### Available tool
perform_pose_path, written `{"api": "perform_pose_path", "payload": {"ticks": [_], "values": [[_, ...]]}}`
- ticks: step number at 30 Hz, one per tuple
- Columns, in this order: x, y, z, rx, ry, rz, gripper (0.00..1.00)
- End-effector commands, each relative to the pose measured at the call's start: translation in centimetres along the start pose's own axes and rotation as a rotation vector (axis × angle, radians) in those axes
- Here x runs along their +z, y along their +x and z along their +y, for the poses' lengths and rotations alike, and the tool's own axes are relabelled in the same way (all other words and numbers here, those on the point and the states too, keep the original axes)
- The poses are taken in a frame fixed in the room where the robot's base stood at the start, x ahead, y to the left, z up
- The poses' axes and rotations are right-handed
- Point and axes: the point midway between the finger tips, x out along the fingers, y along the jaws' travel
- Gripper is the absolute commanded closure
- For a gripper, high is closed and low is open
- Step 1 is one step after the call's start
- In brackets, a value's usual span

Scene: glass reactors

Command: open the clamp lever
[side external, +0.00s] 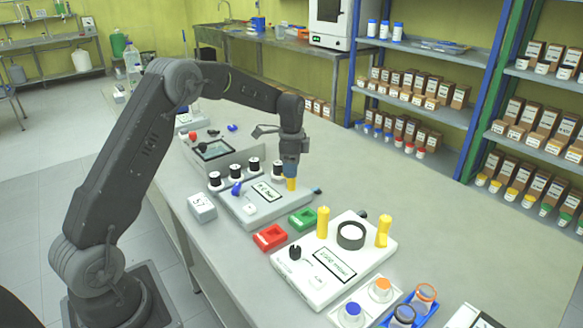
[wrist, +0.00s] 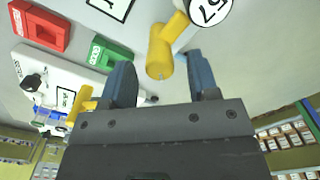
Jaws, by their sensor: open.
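A yellow handle with a branching end, which looks like the clamp lever, shows in the wrist view (wrist: 160,52). It lies ahead of and between my gripper's fingers (wrist: 160,68), with a visible gap on the finger sides; I cannot tell whether either finger touches it. In the side view, my gripper (side external: 290,175) points down over the right part of a labelled white station (side external: 245,217). The yellow handle (side external: 291,185) shows just below the fingertips and is partly hidden by them. My gripper is open and holds nothing.
A blue lever (side external: 237,188) and several black-and-white spools (side external: 235,172) are left of my gripper. Red (side external: 270,238) and green (side external: 302,219) blocks lie in front. Another white station (side external: 335,280) bears two upright yellow posts (side external: 322,222). Bare table lies to the right.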

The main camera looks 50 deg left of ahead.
Motion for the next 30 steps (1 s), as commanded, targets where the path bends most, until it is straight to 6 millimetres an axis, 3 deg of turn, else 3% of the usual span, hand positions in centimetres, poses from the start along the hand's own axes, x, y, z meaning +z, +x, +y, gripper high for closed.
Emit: {"api": "perform_pose_path", "payload": {"ticks": [12, 27, 30], "values": [[0.01, 0.78, 0.02, 0.000, 0.000, 0.000, 0.46], [0.01, 0.74, 0.00, -0.001, 0.000, 0.000, 0.94], [0.00, 0.73, -0.01, -0.001, -0.002, 0.000, 0.94]]}}
